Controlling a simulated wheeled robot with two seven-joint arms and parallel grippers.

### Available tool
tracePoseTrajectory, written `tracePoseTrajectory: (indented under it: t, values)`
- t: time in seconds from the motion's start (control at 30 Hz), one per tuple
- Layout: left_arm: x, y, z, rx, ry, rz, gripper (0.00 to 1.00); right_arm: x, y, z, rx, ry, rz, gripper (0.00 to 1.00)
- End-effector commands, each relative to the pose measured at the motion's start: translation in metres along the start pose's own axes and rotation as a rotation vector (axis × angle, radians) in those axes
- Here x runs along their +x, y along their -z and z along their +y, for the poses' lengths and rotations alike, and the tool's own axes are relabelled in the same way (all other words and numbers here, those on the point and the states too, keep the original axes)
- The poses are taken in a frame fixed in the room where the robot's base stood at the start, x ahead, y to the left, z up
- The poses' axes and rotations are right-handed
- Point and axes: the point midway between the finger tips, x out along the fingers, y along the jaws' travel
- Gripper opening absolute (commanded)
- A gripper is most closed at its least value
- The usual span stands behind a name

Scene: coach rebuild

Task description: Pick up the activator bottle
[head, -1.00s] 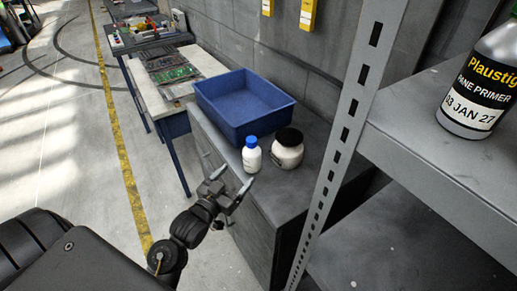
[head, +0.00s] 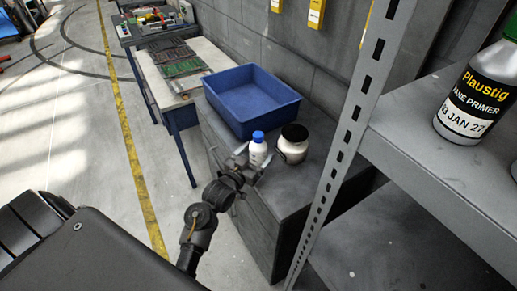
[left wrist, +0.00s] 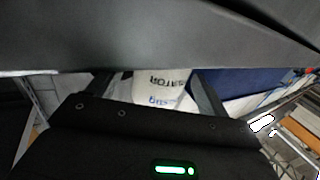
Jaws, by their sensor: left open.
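The activator bottle (head: 258,153) is small and white with a blue cap, and stands upright on the grey cabinet top (head: 309,182). My left gripper (head: 251,160) is open, with its fingers on either side of the bottle's body. In the left wrist view the white bottle (left wrist: 160,88) appears upside down between the two spread fingers, with part of its label lettering showing. I cannot tell whether either finger touches it. The bottle's lower part is partly hidden by the gripper in the head view. My right gripper is not in view.
A white jar with a black lid (head: 293,145) stands close to the right of the bottle. A blue bin (head: 250,103) sits just behind. A grey rack post (head: 352,125) and a shelf with a primer bottle (head: 475,98) are at the right.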

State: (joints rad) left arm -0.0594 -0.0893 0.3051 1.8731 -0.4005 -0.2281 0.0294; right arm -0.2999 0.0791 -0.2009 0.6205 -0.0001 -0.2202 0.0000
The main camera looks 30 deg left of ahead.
Motion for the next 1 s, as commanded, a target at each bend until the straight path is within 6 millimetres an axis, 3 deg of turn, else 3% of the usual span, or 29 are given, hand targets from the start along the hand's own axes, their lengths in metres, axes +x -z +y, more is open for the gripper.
tracePoseTrajectory:
  t: [0.13, 0.37, 0.8, 1.0]
  values:
    - [0.0132, 0.0009, -0.0001, -0.001, 0.001, 0.000, 0.79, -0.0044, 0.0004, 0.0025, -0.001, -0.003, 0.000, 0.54]
    - [0.0144, -0.0001, 0.0000, 0.000, 0.001, 0.001, 0.79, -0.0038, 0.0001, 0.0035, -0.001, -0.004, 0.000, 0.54]
    - [0.0143, 0.0008, 0.0000, 0.001, 0.001, 0.002, 0.24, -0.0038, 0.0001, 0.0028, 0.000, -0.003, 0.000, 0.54]
    - [0.0143, 0.0011, 0.0000, 0.001, 0.001, 0.003, 0.23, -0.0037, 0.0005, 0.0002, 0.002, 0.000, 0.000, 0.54]
